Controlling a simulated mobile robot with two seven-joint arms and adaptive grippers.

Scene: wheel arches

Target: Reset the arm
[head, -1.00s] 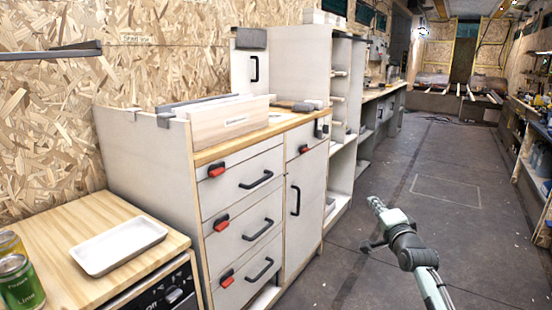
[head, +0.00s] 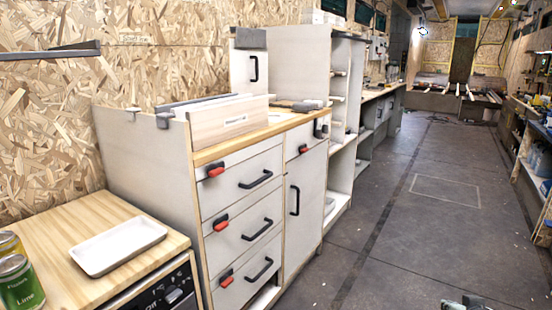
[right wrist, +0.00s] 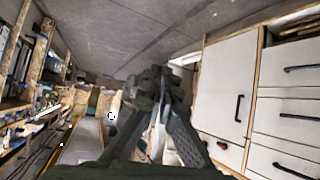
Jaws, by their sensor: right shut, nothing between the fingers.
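In the head view only a small pale and dark part of my right arm or its gripper (head: 465,302) shows at the bottom edge, over the floor at right. In the right wrist view my right gripper (right wrist: 155,78) fills the middle, its dark fingers together and holding nothing. It is in free air, apart from the cabinets. My left gripper is not in view.
A white drawer cabinet (head: 243,222) with black handles stands at centre left. A white tray (head: 118,246) and cans (head: 18,282) sit on the wooden counter (head: 75,222) at left. The floor aisle (head: 410,230) is clear. Shelves (head: 540,160) line the right side.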

